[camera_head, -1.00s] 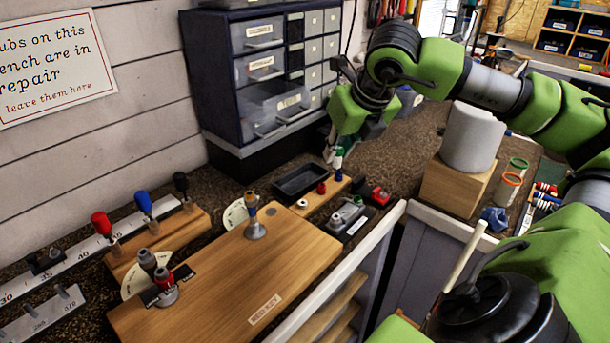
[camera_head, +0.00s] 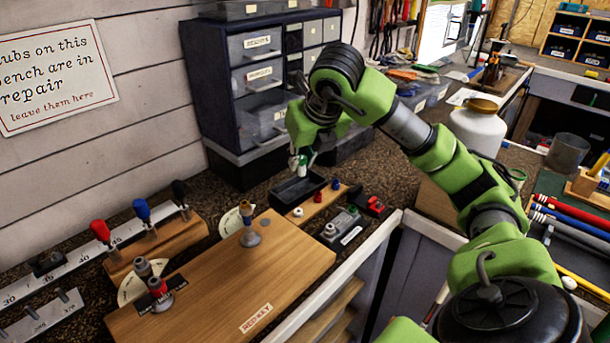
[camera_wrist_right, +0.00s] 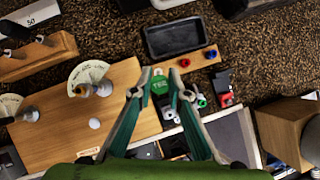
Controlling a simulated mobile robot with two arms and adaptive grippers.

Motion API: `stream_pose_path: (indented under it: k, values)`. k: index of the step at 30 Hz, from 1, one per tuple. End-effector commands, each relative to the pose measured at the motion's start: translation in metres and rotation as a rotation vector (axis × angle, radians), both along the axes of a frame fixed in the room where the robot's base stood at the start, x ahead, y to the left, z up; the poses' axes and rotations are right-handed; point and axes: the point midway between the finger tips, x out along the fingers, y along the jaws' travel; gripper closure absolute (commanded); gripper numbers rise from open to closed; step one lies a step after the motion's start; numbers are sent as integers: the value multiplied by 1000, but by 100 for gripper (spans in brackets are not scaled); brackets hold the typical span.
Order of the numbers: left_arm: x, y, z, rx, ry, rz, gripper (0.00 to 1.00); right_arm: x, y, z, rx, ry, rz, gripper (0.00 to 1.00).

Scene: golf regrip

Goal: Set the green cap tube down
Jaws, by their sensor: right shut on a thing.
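My right gripper (camera_head: 301,166) is shut on the green cap tube (camera_wrist_right: 160,84), whose green top shows between the fingertips in the wrist view. In the head view the green and white tube (camera_head: 302,159) hangs upright over the back part of the dark tray (camera_head: 284,196). I cannot tell whether its lower end touches anything. A wooden strip (camera_head: 308,210) beside the tray holds a white ring, a red cap (camera_head: 318,197) and a blue cap (camera_head: 335,184). My left gripper is not in view.
A wooden board (camera_head: 215,285) with upright fittings lies to the left. A drawer cabinet (camera_head: 228,95) stands behind the tray. A small grey device (camera_head: 340,228) and a red block (camera_head: 371,204) sit right of the strip, near the bench edge.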

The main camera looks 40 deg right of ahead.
Motion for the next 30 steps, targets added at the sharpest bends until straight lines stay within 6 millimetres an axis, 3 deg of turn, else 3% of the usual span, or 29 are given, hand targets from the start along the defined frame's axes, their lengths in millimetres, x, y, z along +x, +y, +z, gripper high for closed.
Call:
stream_pose_path:
  k: [6,12,22,26,30]
  values:
    - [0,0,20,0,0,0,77,36,-42,-22,3,5,-5,100]
    - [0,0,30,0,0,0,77,57,-65,-59,2,5,-2,100]
    - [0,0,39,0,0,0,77,72,-81,-86,1,3,-1,100]
    - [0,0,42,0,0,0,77,71,-80,-108,1,4,1,100]
    - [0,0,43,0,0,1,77,72,-81,-116,0,0,0,100]
